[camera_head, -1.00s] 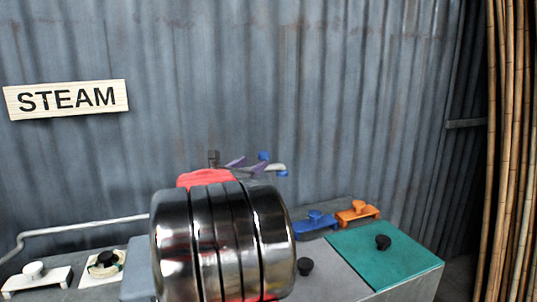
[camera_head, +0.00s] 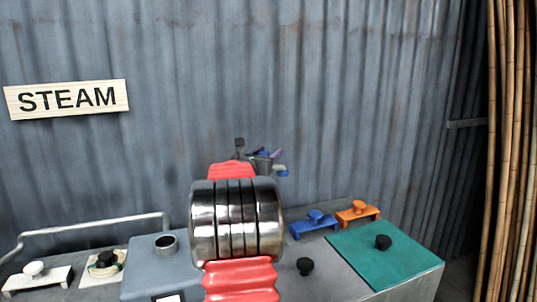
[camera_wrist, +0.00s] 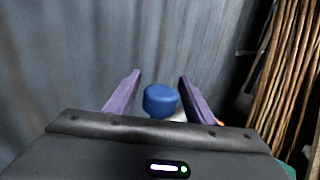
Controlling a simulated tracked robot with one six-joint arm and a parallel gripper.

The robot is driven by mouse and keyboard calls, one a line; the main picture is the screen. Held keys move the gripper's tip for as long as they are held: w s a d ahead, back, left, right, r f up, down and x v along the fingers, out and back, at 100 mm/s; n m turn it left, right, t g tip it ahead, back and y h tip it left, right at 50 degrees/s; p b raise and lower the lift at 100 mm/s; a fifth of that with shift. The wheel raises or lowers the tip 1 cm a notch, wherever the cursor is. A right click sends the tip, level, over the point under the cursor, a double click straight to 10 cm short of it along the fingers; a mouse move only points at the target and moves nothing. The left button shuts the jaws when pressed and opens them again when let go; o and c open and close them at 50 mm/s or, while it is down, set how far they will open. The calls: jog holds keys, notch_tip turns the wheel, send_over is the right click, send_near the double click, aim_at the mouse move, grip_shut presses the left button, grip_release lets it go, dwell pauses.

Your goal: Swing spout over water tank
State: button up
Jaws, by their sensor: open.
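A blue knob (camera_wrist: 160,100) shows in the wrist view between the two purple fingers of my gripper (camera_wrist: 160,77). The fingers are open, with a gap on both sides of the knob. A pale part shows just under it. In the head view, my gripper (camera_head: 272,156) is small and partly hidden behind my arm. Next to it are a blue cap and a grey piece, which look like the spout (camera_head: 280,171); its base is hidden.
A blue handle (camera_head: 315,223), an orange handle (camera_head: 357,212) and a teal lid (camera_head: 385,262) with a black knob lie to the right. A white handle (camera_head: 36,278) and a bent pipe (camera_head: 95,226) are at left. A corrugated wall (camera_head: 350,100) stands behind; bamboo poles (camera_head: 512,150) stand far right.

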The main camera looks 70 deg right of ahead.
jog(key=shift+d, duration=0.15)
jog(key=shift+c, duration=0.2)
grip_shut()
dwell(0.4)
